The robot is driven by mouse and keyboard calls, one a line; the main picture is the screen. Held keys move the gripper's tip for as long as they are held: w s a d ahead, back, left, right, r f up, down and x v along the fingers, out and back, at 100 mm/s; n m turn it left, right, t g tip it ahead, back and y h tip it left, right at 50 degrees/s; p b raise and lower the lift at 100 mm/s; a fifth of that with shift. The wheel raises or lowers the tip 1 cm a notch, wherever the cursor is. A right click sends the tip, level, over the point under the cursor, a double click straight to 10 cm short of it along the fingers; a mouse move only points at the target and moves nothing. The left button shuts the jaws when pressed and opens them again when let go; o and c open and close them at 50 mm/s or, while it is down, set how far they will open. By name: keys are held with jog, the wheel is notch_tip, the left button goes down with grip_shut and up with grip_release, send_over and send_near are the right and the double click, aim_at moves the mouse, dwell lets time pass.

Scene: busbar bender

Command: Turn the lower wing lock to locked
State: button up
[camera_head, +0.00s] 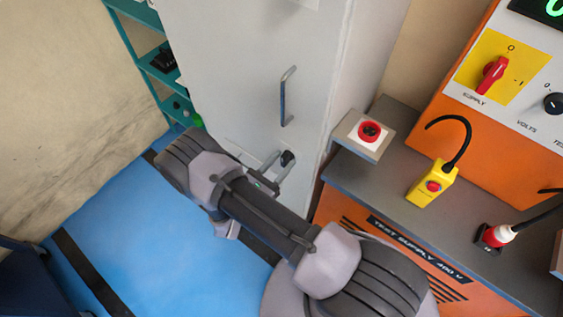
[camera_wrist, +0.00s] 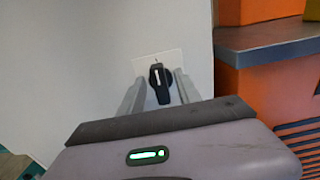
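The lower wing lock (camera_wrist: 160,82) is a black wing knob with a white line, on a pale plate low on the grey cabinet door. In the wrist view the wing points mostly downward, slightly tilted. It also shows in the head view (camera_head: 287,158). My gripper (camera_wrist: 158,80) is open, one finger on each side of the knob. The head view shows my gripper (camera_head: 276,165) at the door beside the lock, partly hidden by my arm. I cannot tell whether the fingers touch the knob.
The grey cabinet door (camera_head: 240,70) has a metal handle (camera_head: 287,96) above the lock. To the right stands an orange test bench (camera_head: 340,205) with a grey top, a red button box (camera_head: 369,132) and a yellow pendant (camera_head: 431,184). Teal shelving (camera_head: 150,65) stands left; blue floor (camera_head: 130,235) is open.

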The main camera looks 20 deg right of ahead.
jog(key=shift+c, duration=0.4)
grip_shut()
dwell(0.9)
